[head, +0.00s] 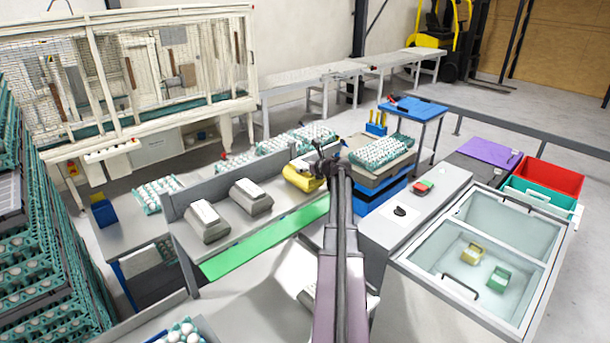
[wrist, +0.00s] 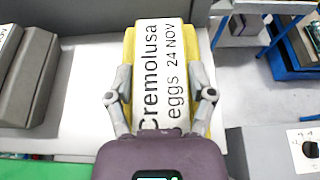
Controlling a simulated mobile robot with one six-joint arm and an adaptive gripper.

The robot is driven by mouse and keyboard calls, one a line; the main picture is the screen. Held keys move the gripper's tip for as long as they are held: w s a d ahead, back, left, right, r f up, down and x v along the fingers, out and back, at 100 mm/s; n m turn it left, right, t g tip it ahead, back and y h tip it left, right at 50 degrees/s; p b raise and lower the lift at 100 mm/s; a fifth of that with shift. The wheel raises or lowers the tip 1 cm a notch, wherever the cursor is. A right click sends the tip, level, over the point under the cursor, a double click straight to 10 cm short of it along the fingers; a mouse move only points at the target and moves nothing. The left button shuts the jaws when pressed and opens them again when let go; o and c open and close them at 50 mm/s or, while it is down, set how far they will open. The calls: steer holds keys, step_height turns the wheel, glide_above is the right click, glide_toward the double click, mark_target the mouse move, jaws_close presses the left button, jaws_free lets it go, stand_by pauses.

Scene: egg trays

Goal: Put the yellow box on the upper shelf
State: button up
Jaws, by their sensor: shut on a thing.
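The yellow box (head: 298,178) is in my gripper, at the right end of a raised grey shelf (head: 243,233) in the head view. In the wrist view the yellow box (wrist: 132,60) has a white top label reading "Cremolusa eggs 24 NOV". My gripper (wrist: 160,96) has one finger on each long side of it. In the head view my arm hides part of the gripper and the box's right side. A pale surface lies beneath the box; I cannot tell whether the box touches it.
Two grey egg boxes, a nearer one (head: 207,222) and a farther one (head: 250,198), stand on the shelf left of the yellow box. A green strip (head: 265,240) runs along its front. An egg tray stack (head: 380,152) stands right. A glass-topped case (head: 490,250) is at right front.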

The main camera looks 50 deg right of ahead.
steer(key=shift+f, duration=0.5)
steer(key=shift+b, duration=0.3)
steer(key=o, duration=1.3)
steer(key=shift+f, duration=0.1)
steer(key=shift+r, duration=0.2)
steer(key=p+v, duration=0.4)
steer(key=v, duration=0.8)
steer(key=shift+p, duration=0.4)
steer(key=shift+a, duration=0.1)
